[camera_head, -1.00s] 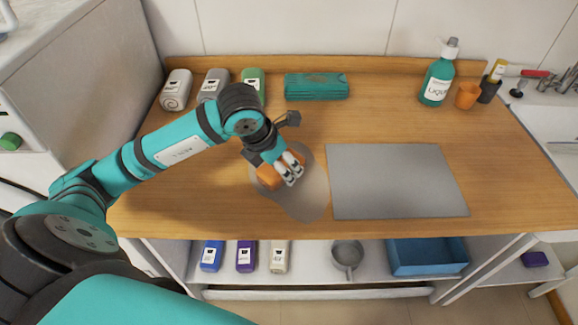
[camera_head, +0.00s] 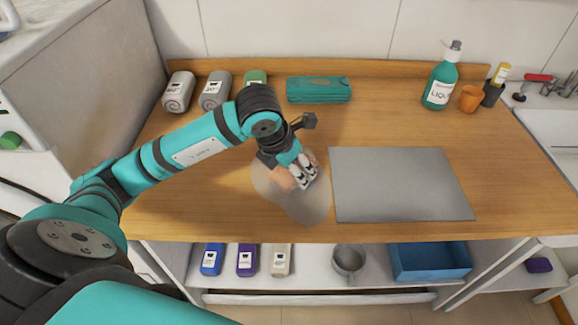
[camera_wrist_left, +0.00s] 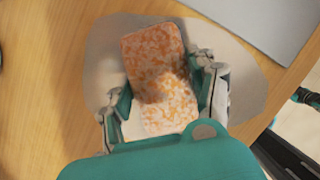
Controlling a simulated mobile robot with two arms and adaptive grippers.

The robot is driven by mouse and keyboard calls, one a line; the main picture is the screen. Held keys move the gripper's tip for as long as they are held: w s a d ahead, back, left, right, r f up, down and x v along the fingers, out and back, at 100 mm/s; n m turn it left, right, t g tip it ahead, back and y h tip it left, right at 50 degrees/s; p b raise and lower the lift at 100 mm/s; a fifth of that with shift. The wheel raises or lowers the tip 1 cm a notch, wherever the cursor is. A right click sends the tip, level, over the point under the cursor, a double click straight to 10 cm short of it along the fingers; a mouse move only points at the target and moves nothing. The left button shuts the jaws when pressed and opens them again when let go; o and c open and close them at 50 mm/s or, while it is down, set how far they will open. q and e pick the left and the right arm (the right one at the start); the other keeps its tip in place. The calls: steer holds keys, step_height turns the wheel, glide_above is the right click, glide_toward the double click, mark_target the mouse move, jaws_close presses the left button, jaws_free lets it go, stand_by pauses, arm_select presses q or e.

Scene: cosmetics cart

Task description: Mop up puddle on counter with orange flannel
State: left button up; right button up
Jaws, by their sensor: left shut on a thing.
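The orange flannel (camera_wrist_left: 157,70) shows large in the left wrist view, with a pale mottled pattern over its orange surface. In the head view only a small part of the flannel (camera_head: 283,181) shows beside the fingers. My left gripper (camera_head: 304,174) is shut on the flannel, low over the counter, within the outline of the puddle. The grey, see-through puddle (camera_head: 300,207) lies on the wooden counter (camera_head: 230,215), left of a grey mat. It spreads around the flannel in the left wrist view (camera_wrist_left: 238,75).
A flat grey mat (camera_head: 400,185) lies right of the puddle. Rolled towels (camera_head: 215,92), a teal packet (camera_head: 318,90), a teal bottle (camera_head: 439,82) and an orange cup (camera_head: 470,99) stand along the back. The sink (camera_head: 555,130) is at the right.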

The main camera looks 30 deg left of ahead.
arm_select(q)
steer(key=shift+w+d, duration=0.35)
steer(key=shift+d, duration=0.2)
steer(key=shift+w+d, duration=0.35)
steer(key=shift+d, duration=0.2)
steer(key=shift+r+p, duration=2.5)
steer(key=shift+r, duration=1.6)
steer(key=shift+a, duration=0.1)
steer(key=shift+s+a+p, duration=0.15)
steer(key=shift+a+p, duration=0.05)
steer(key=shift+p, duration=0.1)
steer(key=a+p, duration=0.1)
steer(key=s+a+p, duration=0.1)
steer(key=s+a+f+p, duration=0.1)
steer(key=shift+s+a, duration=0.25)
steer(key=shift+a, duration=0.15)
steer(key=shift+s+a+f+p, duration=0.1)
steer(key=shift+s+a+p, duration=0.2)
steer(key=shift+a, duration=0.1)
steer(key=shift+w+f+b, duration=0.1)
steer(key=shift+f+b, duration=1.75)
steer(key=shift+f, duration=1.1)
